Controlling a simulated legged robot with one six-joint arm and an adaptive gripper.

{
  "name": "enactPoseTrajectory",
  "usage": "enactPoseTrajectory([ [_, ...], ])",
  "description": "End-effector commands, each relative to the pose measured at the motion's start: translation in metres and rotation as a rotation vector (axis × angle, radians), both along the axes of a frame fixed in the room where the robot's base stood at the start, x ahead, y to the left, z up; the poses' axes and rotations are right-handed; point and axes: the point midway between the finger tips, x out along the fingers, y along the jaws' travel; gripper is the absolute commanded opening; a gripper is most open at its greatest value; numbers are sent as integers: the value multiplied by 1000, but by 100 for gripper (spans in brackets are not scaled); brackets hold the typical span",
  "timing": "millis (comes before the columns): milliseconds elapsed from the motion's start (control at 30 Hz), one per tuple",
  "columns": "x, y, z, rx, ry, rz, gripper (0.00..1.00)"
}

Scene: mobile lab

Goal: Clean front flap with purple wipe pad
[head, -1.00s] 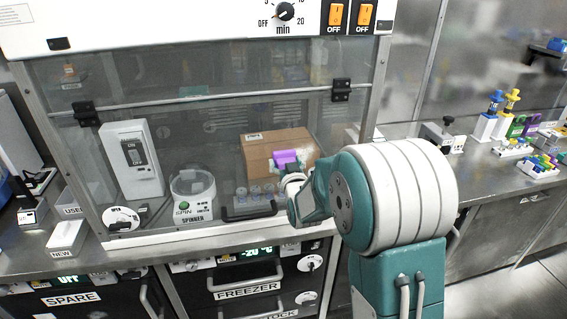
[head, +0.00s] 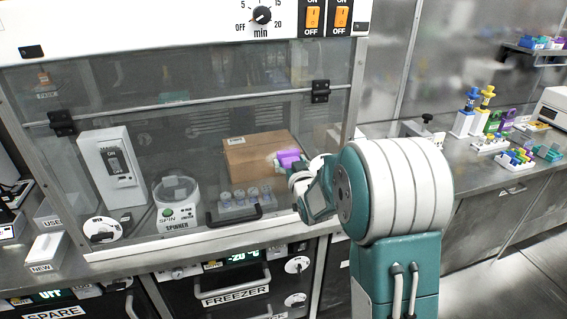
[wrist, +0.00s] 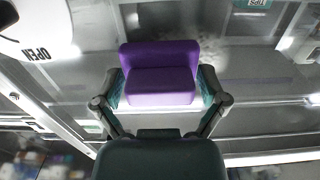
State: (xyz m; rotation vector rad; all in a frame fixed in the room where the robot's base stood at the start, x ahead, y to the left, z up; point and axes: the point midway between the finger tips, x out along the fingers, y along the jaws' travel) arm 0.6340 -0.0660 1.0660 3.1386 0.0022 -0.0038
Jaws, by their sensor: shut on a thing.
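My gripper (wrist: 160,95) is shut on the purple wipe pad (wrist: 160,72); the two fingers hold it from both sides in the wrist view. In the head view the purple pad (head: 288,158) is at the tip of my arm, in front of the clear front flap (head: 195,130) of the hood. The flap hangs down with a black handle (head: 234,217) at its lower edge. Whether the pad touches the flap, I cannot tell. My arm hides part of the flap's right side.
Behind the flap are a cardboard box (head: 250,157), a white switch box (head: 112,168), a spinner (head: 177,203) and a tube rack (head: 248,202). The freezer (head: 232,280) is below. Racks and pipettes (head: 480,115) stand on the right bench.

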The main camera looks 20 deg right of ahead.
Motion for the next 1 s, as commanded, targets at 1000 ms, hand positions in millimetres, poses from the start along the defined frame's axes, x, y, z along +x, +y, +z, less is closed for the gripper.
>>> enactPoseTrajectory([
  [1000, 1, -14, 1, 0, -2, 3, 47],
])
